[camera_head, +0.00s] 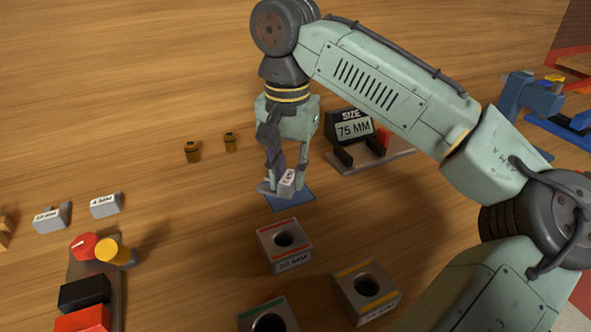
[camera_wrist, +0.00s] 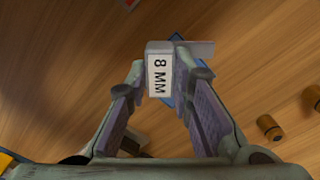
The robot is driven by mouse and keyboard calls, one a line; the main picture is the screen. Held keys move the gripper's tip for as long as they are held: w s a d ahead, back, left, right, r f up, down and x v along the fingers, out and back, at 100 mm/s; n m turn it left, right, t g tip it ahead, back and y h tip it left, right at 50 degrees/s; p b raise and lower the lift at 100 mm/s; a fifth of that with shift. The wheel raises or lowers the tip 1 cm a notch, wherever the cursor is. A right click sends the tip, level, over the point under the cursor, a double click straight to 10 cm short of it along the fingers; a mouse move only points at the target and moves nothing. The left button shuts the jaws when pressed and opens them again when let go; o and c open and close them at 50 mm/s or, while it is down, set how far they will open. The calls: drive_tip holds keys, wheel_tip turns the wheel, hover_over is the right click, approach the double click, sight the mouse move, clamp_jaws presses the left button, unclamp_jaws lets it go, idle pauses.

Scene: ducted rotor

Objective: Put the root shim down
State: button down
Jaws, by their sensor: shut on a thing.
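The root shim (camera_head: 287,180) is a small grey block with a white label. In the wrist view the shim (camera_wrist: 160,72) reads "8 MM" and has a flat grey tab pointing right. My gripper (camera_head: 287,183) is shut on it, one finger on each side. A blue mat (camera_head: 299,198) lies under or just below the shim. In the wrist view a strip of the blue mat (camera_wrist: 177,40) shows behind the shim. I cannot tell whether the shim touches the mat.
Ring blocks, one marked "25 MM" (camera_head: 286,256), stand in front of the mat. A "75 MM" size sign (camera_head: 352,129) on a grey stand is behind right. Two grey labelled shims (camera_head: 105,205) lie left. Wood is clear between.

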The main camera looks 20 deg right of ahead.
drive_tip(key=shift+w+d, duration=0.95)
drive_tip(key=shift+w, duration=0.05)
drive_tip(key=shift+w+d+p, duration=0.4)
drive_tip(key=shift+p, duration=0.05)
wheel_tip(320, 180, down, 3)
drive_tip(key=shift+p, duration=0.3)
drive_tip(key=shift+a+f, duration=0.1)
drive_tip(key=shift+f, duration=0.35)
drive_tip(key=shift+f, duration=0.1)
drive_tip(key=c, duration=1.4)
unclamp_jaws()
wheel_tip(320, 180, up, 12)
drive_tip(key=shift+r+b, duration=0.15)
drive_tip(key=shift+b, duration=0.4)
